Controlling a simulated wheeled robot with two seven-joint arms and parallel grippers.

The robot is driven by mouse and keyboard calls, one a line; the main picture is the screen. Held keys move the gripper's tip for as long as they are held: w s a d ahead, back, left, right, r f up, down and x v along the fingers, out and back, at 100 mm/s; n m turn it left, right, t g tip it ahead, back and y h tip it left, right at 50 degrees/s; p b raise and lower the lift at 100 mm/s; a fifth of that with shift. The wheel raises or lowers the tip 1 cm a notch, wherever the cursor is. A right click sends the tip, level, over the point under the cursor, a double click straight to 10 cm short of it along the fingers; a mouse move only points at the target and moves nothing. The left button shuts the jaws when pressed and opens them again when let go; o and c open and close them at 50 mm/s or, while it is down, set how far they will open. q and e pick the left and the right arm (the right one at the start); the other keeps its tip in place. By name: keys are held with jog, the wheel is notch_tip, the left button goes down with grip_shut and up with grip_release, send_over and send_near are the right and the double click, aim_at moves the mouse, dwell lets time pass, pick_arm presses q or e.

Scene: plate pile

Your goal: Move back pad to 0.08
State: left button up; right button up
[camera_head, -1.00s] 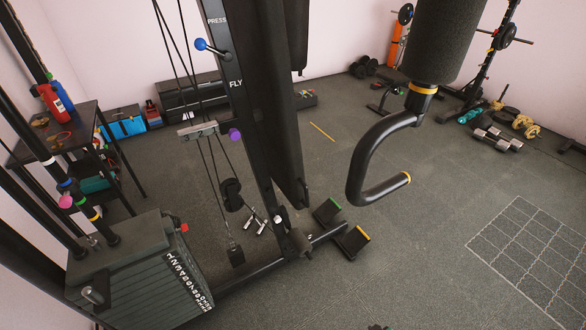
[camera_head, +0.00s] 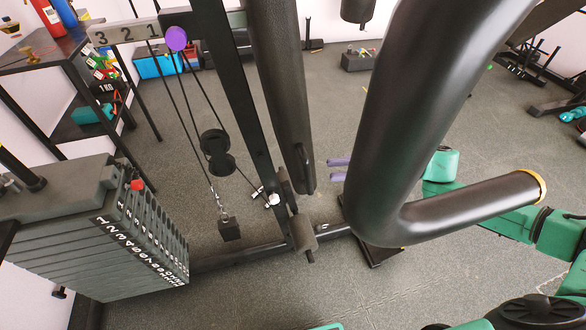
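The back pad (camera_head: 279,85) is a long, dark, upright cushion on the gym machine, left of centre. A purple knob (camera_head: 176,39) sits by a grey bar (camera_head: 124,33) numbered 3, 2, 1, left of the pad's upright post. My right gripper (camera_head: 339,168) shows two purple fingers, slightly apart and pointing left, to the right of the pad's lower end. They look empty, with floor showing between them and the pad. The gripper's body is hidden behind a thick black handle bar. My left gripper is not in view.
The thick curved handle (camera_head: 430,120) hangs in front of my green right arm. A weight stack (camera_head: 95,235) stands at lower left, with cables and a pulley (camera_head: 217,150) beside it. A black shelf (camera_head: 62,55) is behind at left. Some floor is clear behind the machine.

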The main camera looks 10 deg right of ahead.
aim_at(292, 172)
jog(key=a, duration=0.3)
jog(key=w+a, duration=0.1)
jog(key=a, duration=0.6)
jog(key=shift+w+a+f, duration=0.1)
jog(key=shift+w+a, duration=0.05)
jog(key=shift+w, duration=0.1)
grip_shut()
dwell(0.8)
